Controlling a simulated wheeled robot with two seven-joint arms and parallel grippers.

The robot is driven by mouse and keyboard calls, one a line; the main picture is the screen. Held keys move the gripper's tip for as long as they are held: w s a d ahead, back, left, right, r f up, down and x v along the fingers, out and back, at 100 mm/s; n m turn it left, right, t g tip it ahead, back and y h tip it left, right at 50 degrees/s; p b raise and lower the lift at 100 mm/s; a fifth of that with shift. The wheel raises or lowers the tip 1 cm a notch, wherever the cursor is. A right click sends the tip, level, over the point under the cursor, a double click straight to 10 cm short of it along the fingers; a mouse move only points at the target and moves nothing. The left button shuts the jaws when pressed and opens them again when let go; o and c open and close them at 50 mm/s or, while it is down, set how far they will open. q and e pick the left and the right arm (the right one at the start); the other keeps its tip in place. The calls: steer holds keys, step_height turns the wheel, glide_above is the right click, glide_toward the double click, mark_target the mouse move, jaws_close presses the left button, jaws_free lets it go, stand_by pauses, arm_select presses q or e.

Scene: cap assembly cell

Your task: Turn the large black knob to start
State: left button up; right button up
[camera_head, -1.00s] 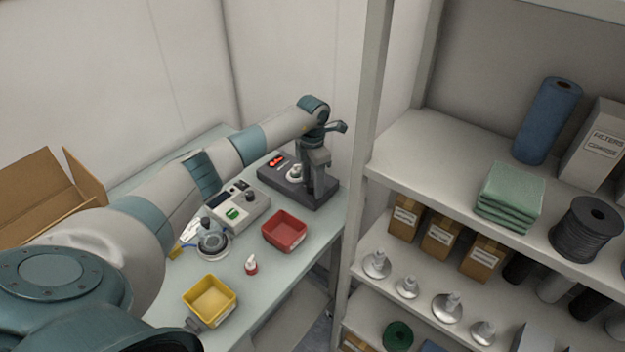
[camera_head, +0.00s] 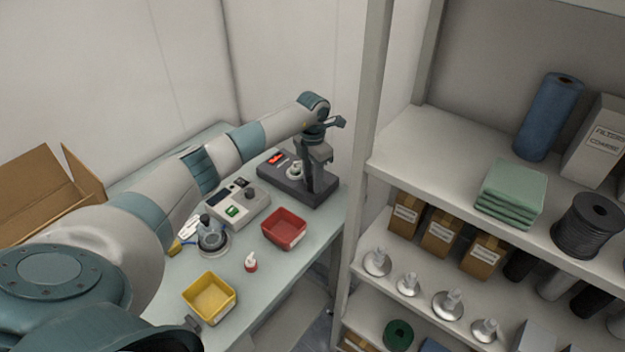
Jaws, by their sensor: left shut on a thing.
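A dark press-like station (camera_head: 296,186) with a red-lit display and an upright post stands at the far end of the bench. My left gripper (camera_head: 317,142) points down at the top of this station and is shut on its upper part. The jaws are small and partly hidden, so the exact part held is not clear. A black knob (camera_head: 250,193) sits on top of a pale control box (camera_head: 238,211) with a green button, apart from my left gripper. My right gripper is not in view.
On the bench (camera_head: 263,287) are a red bin (camera_head: 285,229), a yellow bin (camera_head: 209,298), a small red-and-white bottle (camera_head: 251,263) and a flask-like fixture (camera_head: 211,238). An open cardboard box (camera_head: 45,193) is at left. A loaded shelf rack (camera_head: 420,150) stands close at right.

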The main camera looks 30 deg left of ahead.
arm_select(q)
steer(key=n+b, duration=0.1)
steer(key=n, duration=0.2)
steer(key=shift+f, duration=0.1)
steer(key=n+b, duration=0.1)
steer(key=n, duration=0.4)
steer(key=shift+n, duration=0.4)
steer(key=n, duration=0.3)
steer(key=shift+n+b, duration=0.3)
steer(key=shift+b, duration=0.1)
steer(key=n, duration=1.1)
steer(key=shift+p, duration=0.4)
steer(key=shift+n, duration=0.3)
steer(key=o, duration=1)
steer(key=shift+o, duration=0.2)
